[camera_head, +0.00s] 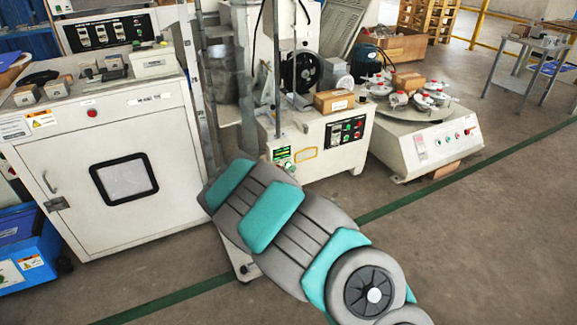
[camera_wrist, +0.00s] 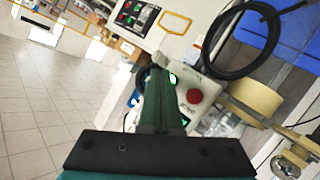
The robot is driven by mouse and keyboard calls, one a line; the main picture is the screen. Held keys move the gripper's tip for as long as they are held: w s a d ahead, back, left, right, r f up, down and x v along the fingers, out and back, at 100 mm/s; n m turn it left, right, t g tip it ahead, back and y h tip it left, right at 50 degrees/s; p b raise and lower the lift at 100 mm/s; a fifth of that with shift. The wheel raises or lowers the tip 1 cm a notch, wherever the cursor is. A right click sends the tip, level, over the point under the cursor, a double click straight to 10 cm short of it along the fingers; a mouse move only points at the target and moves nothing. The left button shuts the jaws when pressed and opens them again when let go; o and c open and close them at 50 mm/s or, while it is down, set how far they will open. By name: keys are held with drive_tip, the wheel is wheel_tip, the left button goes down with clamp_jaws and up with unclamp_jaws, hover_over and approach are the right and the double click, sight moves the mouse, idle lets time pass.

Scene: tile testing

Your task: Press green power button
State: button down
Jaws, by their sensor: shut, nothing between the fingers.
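In the wrist view, a lit green button (camera_wrist: 172,79) sits on a small light-coloured control box, beside a round red button (camera_wrist: 195,96). My gripper (camera_wrist: 157,74) is shut and empty, its dark green fingers together. The fingertips overlap the left edge of the green button in the picture; I cannot tell whether they touch it. In the head view, my grey and teal arm reaches toward the middle machine (camera_head: 330,165), and my gripper is hidden. A small green-lit panel (camera_head: 282,154) shows on that machine's front, just beyond the arm.
A black panel with several buttons (camera_head: 346,132) is on the same machine. A black looped cable (camera_wrist: 242,40) and a tan roll (camera_wrist: 252,97) lie right of the control box in the wrist view. A white cabinet (camera_head: 75,185) stands left.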

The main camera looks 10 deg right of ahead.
drive_tip(key=shift+w+a+p, duration=0.2)
drive_tip(key=shift+w+p, duration=0.3)
drive_tip(key=shift+p, duration=0.2)
idle(0.6)
drive_tip(key=shift+s, duration=0.15)
drive_tip(key=shift+s+d+r+b, duration=0.1)
drive_tip(key=shift+s+d+b, duration=0.05)
drive_tip(key=shift+s+b, duration=0.2)
drive_tip(key=s+d+b, duration=0.2)
drive_tip(key=s+b, duration=0.2)
drive_tip(key=s, duration=0.1)
drive_tip(key=shift+s, duration=0.4)
idle(0.4)
